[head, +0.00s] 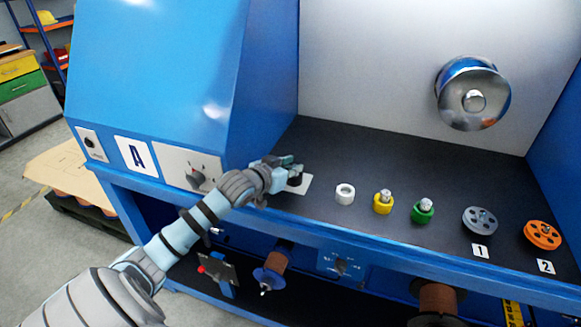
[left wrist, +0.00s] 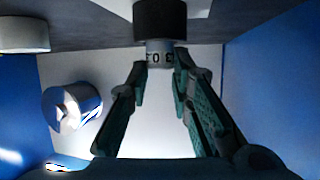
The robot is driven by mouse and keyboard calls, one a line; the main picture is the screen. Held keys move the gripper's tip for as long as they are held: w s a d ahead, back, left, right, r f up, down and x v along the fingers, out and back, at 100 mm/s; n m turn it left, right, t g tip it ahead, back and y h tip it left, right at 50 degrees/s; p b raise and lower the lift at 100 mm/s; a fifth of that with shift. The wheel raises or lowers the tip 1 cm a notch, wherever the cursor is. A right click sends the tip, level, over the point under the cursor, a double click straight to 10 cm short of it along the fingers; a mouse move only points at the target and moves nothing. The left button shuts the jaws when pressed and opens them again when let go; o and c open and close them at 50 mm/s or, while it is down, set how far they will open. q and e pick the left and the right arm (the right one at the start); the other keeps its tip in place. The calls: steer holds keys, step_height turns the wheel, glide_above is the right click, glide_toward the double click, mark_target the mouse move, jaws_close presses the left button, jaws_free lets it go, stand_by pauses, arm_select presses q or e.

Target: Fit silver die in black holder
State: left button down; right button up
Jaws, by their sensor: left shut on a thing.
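My left gripper (head: 289,168) is above the black holder (head: 296,181), which stands on a white label at the left of the dark work surface. In the left wrist view the fingers (left wrist: 160,66) are shut on a silver die (left wrist: 160,53) with dark printed figures. The die lines up with the black holder (left wrist: 160,18) and appears to meet its top. I cannot tell how deep it sits. In the head view the gripper hides the die. My right gripper is not in view.
To the right stand a white holder (head: 345,194), a yellow holder (head: 383,204) and a green holder (head: 422,213), the last two with silver tops. A grey pulley (head: 480,220) and an orange pulley (head: 543,235) lie further right. A chrome wheel (head: 473,95) projects from the back wall.

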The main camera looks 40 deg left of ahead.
arm_select(q)
steer(key=c, duration=1.3)
jaws_free()
steer(key=shift+f, duration=0.25)
steer(key=shift+c, duration=0.2)
steer(key=v, duration=0.7)
steer(key=shift+s+r, duration=0.15)
steer(key=shift+s, duration=0.05)
steer(key=shift+w, duration=0.1)
